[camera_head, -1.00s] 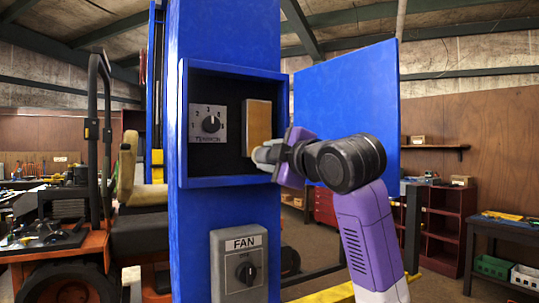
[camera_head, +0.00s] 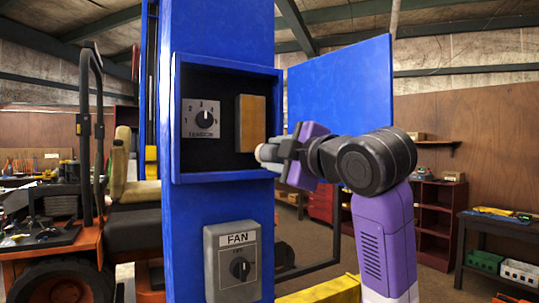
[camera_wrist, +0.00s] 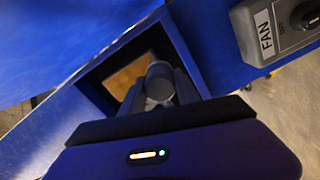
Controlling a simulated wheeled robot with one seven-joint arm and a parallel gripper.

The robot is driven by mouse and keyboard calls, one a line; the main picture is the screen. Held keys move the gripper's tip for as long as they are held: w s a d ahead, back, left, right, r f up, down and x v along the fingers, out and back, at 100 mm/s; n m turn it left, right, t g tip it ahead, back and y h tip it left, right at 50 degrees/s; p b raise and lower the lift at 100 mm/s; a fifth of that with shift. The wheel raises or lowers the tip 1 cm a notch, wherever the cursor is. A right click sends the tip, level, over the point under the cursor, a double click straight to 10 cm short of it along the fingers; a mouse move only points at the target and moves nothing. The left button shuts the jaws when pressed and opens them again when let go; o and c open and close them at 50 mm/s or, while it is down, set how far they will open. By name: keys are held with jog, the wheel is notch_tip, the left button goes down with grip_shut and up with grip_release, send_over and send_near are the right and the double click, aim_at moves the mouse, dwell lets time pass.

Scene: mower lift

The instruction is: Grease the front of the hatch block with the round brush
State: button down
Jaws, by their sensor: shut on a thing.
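The hatch block (camera_head: 251,122) is a tan-orange upright slab with a greyish left side, at the right in the open recess of the blue column. It also shows in the wrist view (camera_wrist: 130,74). My gripper (camera_head: 283,157) is shut on the round brush (camera_head: 265,153), whose pale rounded end points left towards the recess. In the head view that end overlaps the block's lower right corner; I cannot tell whether they touch. In the wrist view the brush (camera_wrist: 160,76) is a dark grey round end between the fingers, hiding part of the block.
The recess has a raised blue rim (camera_head: 225,177) around it. A tension dial (camera_head: 201,119) sits left of the block, and a fan switch box (camera_head: 232,262) is below. The open blue hatch door (camera_head: 340,85) stands behind my arm. An orange mower (camera_head: 60,240) is at left.

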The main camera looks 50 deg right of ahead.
jog(key=shift+s+a, duration=0.1)
jog(key=shift+s, duration=0.15)
jog(key=v, duration=0.3)
dwell(0.4)
